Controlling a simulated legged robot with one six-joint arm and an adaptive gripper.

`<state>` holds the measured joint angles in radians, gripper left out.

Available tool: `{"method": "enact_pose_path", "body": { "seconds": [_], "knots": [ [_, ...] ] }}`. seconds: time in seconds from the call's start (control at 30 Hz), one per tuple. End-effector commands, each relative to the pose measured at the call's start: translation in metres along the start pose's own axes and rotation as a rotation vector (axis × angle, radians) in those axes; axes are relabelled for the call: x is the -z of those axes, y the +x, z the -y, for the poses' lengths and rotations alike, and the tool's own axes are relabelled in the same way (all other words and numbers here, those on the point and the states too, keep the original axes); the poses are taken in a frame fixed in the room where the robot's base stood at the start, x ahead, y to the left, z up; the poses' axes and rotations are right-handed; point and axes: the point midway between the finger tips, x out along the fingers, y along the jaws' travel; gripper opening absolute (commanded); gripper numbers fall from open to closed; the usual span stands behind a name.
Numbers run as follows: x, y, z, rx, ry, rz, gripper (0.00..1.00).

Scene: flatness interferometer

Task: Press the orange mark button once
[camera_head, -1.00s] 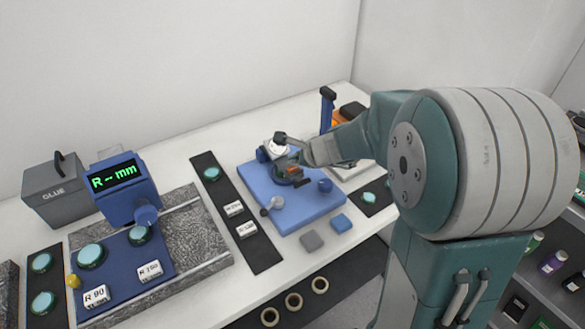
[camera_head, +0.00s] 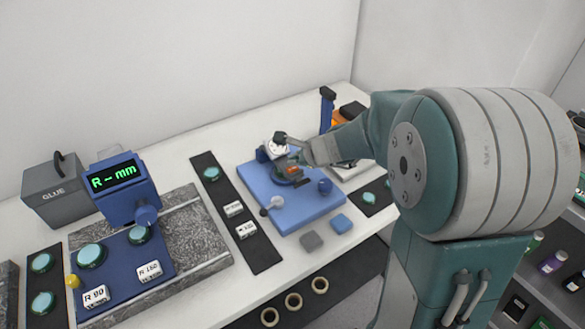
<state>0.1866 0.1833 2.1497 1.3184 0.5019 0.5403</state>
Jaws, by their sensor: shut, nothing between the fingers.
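The blue instrument base (camera_head: 318,211) stands on the white bench at the centre. A small orange patch (camera_head: 293,170) shows on the instrument among dark parts; at this size I cannot tell whether it is the orange mark button. My arm reaches in from the right, and my gripper (camera_head: 298,182) is low over the blue base, small and partly merged with the dark parts there. It is shut and empty. I cannot tell whether its fingertips touch anything.
A blue gauge with a green display reading "R -- mm" (camera_head: 113,176) stands left on a granite plate (camera_head: 205,235). A grey block (camera_head: 311,240) and a blue block (camera_head: 341,223) lie in front of the base. Rings (camera_head: 293,301) lie on the front mat.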

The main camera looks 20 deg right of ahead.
Motion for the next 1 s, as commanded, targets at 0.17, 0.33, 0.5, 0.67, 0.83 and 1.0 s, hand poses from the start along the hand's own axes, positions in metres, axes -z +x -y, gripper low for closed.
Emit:
{"method": "enact_pose_path", "body": {
  "seconds": [0.17, 0.33, 0.5, 0.67, 0.83, 1.0],
  "knots": [
    [0.0004, 0.0004, -0.0005, 0.000, 0.000, 0.000, 0.00],
    [0.0035, 0.0034, -0.0037, -0.001, 0.002, -0.001, 0.00],
    [0.0041, 0.0041, -0.0042, 0.000, 0.000, 0.000, 0.00],
    [0.0040, 0.0041, -0.0042, 0.000, 0.000, 0.000, 0.00],
    [0.0045, 0.0048, -0.0047, 0.000, 0.000, 0.000, 0.00],
    [0.0054, 0.0061, -0.0056, 0.000, 0.001, 0.000, 0.00]
  ]
}}
